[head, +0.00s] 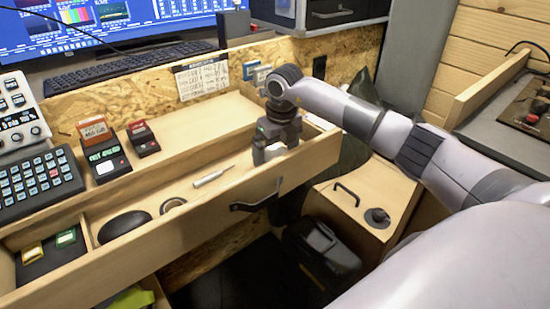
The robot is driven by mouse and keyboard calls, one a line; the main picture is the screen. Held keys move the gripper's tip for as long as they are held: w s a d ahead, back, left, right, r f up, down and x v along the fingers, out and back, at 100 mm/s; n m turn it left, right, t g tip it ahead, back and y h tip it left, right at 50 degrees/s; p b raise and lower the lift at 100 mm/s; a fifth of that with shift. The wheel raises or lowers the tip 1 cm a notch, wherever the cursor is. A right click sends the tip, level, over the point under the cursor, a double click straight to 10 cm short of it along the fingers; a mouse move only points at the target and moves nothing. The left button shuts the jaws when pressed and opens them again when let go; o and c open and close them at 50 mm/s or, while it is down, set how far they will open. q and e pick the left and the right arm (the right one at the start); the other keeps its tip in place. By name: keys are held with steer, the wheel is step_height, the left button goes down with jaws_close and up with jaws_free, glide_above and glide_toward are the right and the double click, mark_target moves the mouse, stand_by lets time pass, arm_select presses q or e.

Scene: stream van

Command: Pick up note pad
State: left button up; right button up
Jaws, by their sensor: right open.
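I cannot make out a note pad for certain in the head view. My right gripper (275,149) points down into the right end of the open wooden drawer (215,206). Its pale fingers are apart, and I see nothing held between them. The gripper and drawer front hide part of the drawer floor there. A white pen-like tool (212,176) lies in the drawer to the left of the gripper. My left gripper is not in view.
A dark rounded object (124,226) and a ring (173,205) lie further left in the drawer. Small boxed devices (104,159) stand behind it. A printed card (203,77) is on the back panel. A wooden box with a handle (362,212) stands right of the drawer.

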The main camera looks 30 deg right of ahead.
steer(key=c, duration=1.1)
steer(key=shift+r, duration=0.15)
